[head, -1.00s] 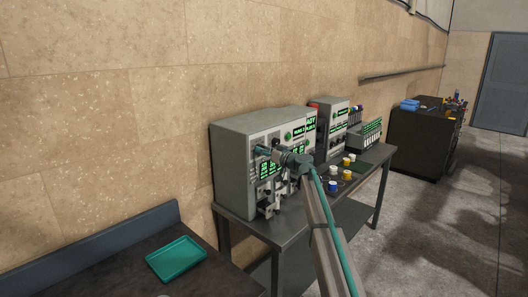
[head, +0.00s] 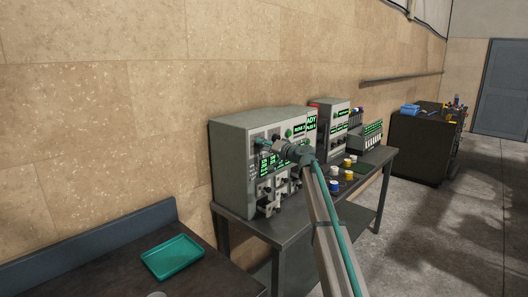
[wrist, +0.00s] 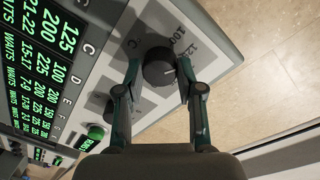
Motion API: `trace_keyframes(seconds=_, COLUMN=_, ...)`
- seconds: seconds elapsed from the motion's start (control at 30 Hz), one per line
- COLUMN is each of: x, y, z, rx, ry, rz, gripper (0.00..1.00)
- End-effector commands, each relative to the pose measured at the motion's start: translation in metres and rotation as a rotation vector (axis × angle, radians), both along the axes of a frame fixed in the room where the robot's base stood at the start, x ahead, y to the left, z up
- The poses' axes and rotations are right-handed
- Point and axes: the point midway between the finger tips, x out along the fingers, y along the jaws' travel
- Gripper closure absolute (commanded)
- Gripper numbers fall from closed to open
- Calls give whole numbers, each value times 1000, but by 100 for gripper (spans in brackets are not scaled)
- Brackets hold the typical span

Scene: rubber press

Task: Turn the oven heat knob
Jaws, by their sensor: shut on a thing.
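The heat knob (wrist: 158,68) is a dark round dial with a pale pointer mark on the panel, in the upper middle of the wrist view. Printed scale numbers, including 100 and 125, sit beside it. My gripper (wrist: 157,72) has its two fingers on either side of the knob, shut on it. In the head view my gripper (head: 264,144) is at the upper left of the front of the grey oven unit (head: 231,165); the knob is hidden there by the fingers.
Green lit displays (wrist: 50,60) and a green button (wrist: 96,132) are beside the knob. The unit stands on a dark table (head: 280,235) with several small pots. A green tray (head: 173,257) lies on the bench at left. A second grey unit (head: 331,120) stands behind.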

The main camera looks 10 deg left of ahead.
Motion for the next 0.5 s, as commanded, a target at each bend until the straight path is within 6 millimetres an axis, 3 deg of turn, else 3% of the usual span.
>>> trace_keyframes(seconds=0.5, x=0, y=0, z=1, rx=285, ry=397, rz=1, gripper=98)
